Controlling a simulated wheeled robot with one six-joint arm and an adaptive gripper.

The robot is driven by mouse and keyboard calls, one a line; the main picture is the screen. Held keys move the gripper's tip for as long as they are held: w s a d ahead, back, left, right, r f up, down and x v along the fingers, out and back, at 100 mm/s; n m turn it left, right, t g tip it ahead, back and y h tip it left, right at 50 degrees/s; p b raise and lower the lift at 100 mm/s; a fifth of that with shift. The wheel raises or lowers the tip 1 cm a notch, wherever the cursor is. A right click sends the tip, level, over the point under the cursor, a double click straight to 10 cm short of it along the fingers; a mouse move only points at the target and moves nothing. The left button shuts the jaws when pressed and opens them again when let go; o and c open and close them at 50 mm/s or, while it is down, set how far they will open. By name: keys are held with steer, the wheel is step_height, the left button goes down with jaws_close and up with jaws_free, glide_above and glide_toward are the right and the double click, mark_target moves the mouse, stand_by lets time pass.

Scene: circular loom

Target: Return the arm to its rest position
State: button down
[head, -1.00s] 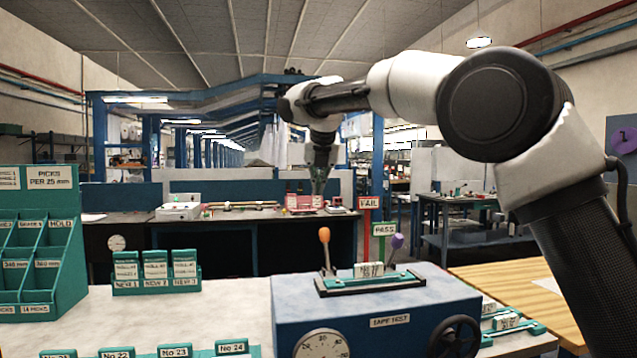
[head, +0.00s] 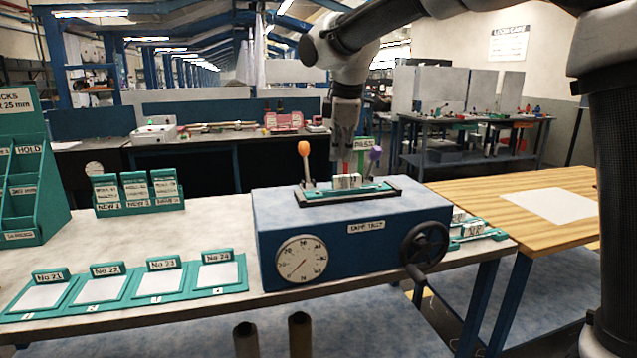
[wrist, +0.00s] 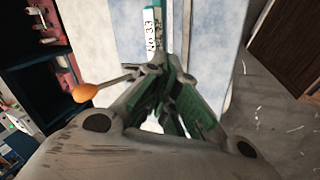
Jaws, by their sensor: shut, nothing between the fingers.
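My gripper (head: 340,158) hangs from my arm above the blue tape test box (head: 385,235), apparently over its top fixture, with its fingers pointing down. In the wrist view my gripper (wrist: 170,72) has its fingers drawn together, with nothing visible between them. The exact gap to the fixture cannot be told.
Numbered green card trays (head: 216,274) line the bench front. A green rack (head: 30,185) stands at left, beside small card holders (head: 137,191). A handwheel (head: 424,249) projects from the box. A wooden table (head: 470,196) with a white sheet (head: 560,206) lies right.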

steer(key=s+d+f+m, duration=0.3)
steer(key=s+d+m, duration=0.5)
steer(key=s+d, duration=0.7)
steer(key=s+d+f+m, duration=0.4)
steer(key=s+d+m, duration=0.5)
steer(key=s+d, duration=0.7)
steer(key=shift+s+t+h, duration=0.15)
steer(key=shift+t+h, duration=0.15)
steer(key=shift+d, duration=0.1)
